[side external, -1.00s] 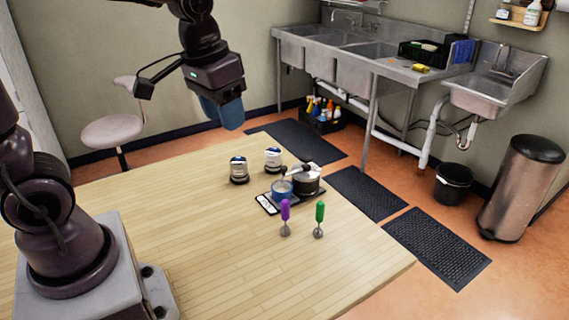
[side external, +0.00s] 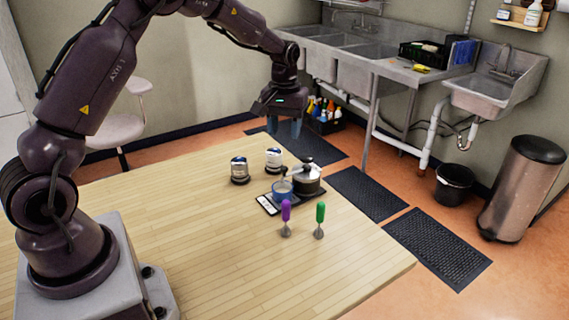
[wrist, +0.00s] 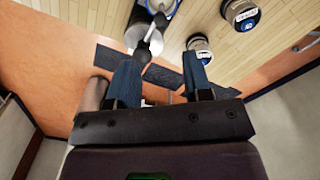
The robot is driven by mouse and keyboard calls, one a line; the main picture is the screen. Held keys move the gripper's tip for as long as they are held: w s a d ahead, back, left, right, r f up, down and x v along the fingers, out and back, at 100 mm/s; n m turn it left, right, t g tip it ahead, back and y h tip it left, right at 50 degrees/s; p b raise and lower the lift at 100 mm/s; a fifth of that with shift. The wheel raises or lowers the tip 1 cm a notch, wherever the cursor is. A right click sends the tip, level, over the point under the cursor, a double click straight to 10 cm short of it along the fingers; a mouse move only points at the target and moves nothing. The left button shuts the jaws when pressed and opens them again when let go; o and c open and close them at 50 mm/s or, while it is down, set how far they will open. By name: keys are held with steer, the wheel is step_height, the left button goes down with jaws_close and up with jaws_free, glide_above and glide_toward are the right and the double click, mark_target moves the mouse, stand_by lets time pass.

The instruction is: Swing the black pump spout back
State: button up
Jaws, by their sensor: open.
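The black pump spout (side external: 301,168) sits on top of a silver, dark-lidded pot (side external: 307,184) on the table, reaching left over a blue cup (side external: 282,187). In the wrist view the spout (wrist: 152,34) shows above the gap between my fingers, with the pot (wrist: 137,38) under it and part of the blue cup (wrist: 169,8) at the top edge. My gripper (side external: 288,136) is open and empty, with blue fingers pointing down. It hangs above and behind the pot, apart from the spout. In the wrist view my gripper (wrist: 161,58) has its fingers spread wide.
Two labelled jars (side external: 239,171) (side external: 273,159) stand left of and behind the pot. A purple-handled tool (side external: 286,213) and a green-handled tool (side external: 320,214) stand in front. A dark tray with a white card (side external: 267,204) lies by the cup. The front of the wooden table (side external: 200,250) is clear.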

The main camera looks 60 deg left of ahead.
mark_target(285, 168)
step_height(285, 168, down, 10)
stand_by(0.3)
jaws_close()
